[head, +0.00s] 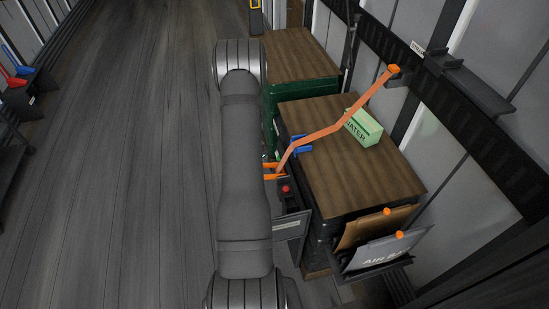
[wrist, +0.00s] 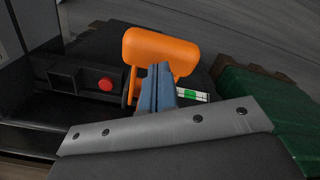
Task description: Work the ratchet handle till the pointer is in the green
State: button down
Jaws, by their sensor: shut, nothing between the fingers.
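The orange ratchet handle (wrist: 160,50) stands broad and upright in the wrist view, and orange parts of it (head: 270,168) show beside my arm in the head view. My gripper (wrist: 158,70) has its blue-grey fingers together and empty, in front of the handle's lower middle; I cannot tell whether they touch it. A small white gauge (wrist: 203,97) with a green band (wrist: 190,93) shows just right of the fingers. Its left part is hidden by them, and the pointer's place cannot be made out. In the head view my arm hides the gripper.
A red button (wrist: 106,84) on a dark housing sits left of the handle. An orange strap (head: 340,122) runs across a wood-topped crate (head: 330,180), past a green WATER box (head: 363,127). Pouches (head: 380,251) hang at the crate's near end.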

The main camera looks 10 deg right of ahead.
jog(key=shift+f, duration=2.65)
jog(key=shift+r, duration=2.95)
jog(key=shift+f, duration=0.15)
